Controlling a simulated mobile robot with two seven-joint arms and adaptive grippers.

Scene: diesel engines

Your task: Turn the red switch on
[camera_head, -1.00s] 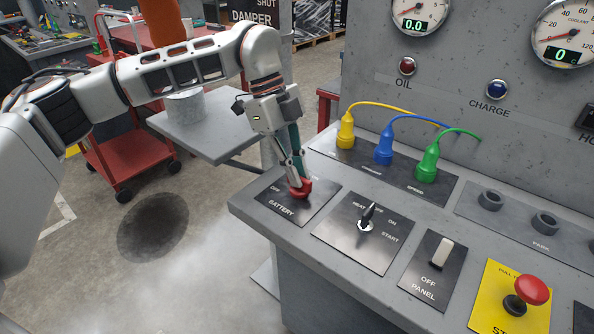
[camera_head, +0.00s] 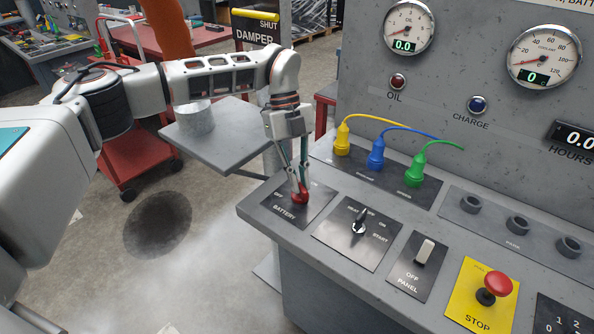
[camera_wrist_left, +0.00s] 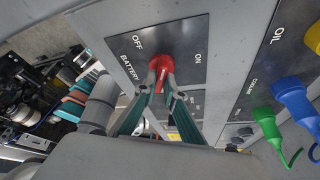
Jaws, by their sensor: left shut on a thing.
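The red switch (camera_head: 300,197) sits on the dark BATTERY plate (camera_head: 283,213) at the left end of the grey console. My left gripper (camera_head: 300,188) reaches down over it from above, shut on the switch. In the left wrist view the red switch (camera_wrist_left: 161,72) shows between the two fingertips (camera_wrist_left: 160,85), with OFF on its left and ON on its right. The fingers hide part of the switch, so its exact setting is hard to tell. My right gripper is not in view.
Beside the plate are a black start knob (camera_head: 360,226), a PANEL toggle (camera_head: 425,251) and a red STOP button (camera_head: 497,284). Yellow (camera_head: 342,139), blue (camera_head: 376,154) and green (camera_head: 415,172) plugs stand behind. A grey side table (camera_head: 225,140) lies left of the console.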

